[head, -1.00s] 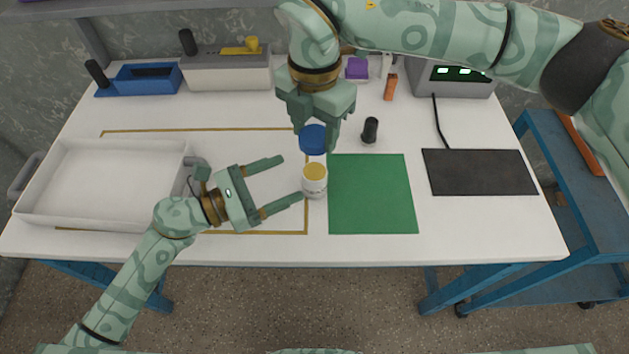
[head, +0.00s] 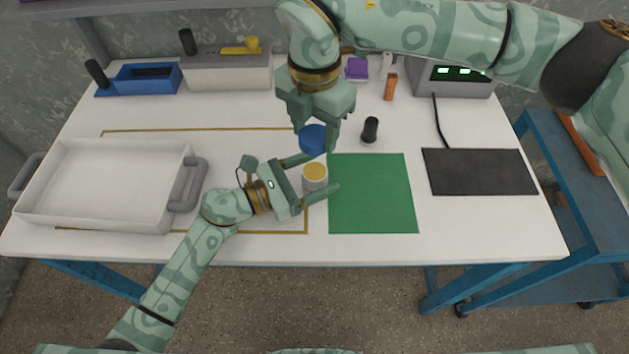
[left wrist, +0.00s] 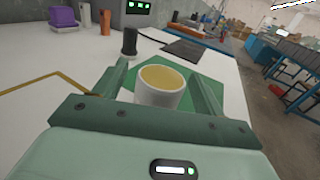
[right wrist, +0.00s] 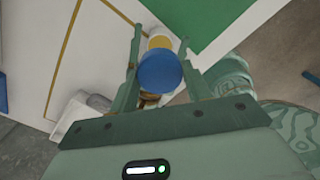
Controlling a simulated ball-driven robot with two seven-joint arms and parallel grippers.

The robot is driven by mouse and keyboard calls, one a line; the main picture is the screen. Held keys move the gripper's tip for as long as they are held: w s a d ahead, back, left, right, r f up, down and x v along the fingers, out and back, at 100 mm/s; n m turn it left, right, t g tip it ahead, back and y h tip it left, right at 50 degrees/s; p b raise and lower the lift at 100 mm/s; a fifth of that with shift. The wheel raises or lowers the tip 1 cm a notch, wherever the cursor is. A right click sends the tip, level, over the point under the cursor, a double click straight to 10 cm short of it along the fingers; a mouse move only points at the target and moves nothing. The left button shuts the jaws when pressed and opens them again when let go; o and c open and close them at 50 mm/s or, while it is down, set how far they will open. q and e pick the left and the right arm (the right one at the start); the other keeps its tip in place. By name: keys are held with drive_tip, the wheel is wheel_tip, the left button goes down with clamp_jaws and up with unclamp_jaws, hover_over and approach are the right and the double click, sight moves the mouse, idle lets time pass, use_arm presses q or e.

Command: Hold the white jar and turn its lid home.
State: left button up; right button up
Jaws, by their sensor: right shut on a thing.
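The white jar (head: 314,184) stands upright on the table at the left edge of the green mat, its yellow top showing. It also shows in the left wrist view (left wrist: 158,97). My left gripper (head: 318,174) is open, with one finger on either side of the jar; I cannot tell whether either finger touches it. The blue lid (head: 313,138) is held by my right gripper (head: 316,136) above and a little behind the jar. In the right wrist view the lid (right wrist: 160,71) sits between the fingertips and partly covers the jar (right wrist: 160,43).
The green mat (head: 375,200) lies right of the jar, with a black pad (head: 480,172) further right. A white tray (head: 95,215) stands at the left. A black cylinder (head: 370,130) and orange item (head: 391,87) stand behind the mat.

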use_arm(q)
drive_tip(key=c, duration=1.3)
drive_tip(key=shift+c, duration=0.2)
use_arm(e)
hover_over(314, 171)
drive_tip(key=shift+f, duration=2.45)
drive_tip(key=shift+f, duration=0.9)
drive_tip(key=shift+f, duration=0.55)
use_arm(q)
clamp_jaws()
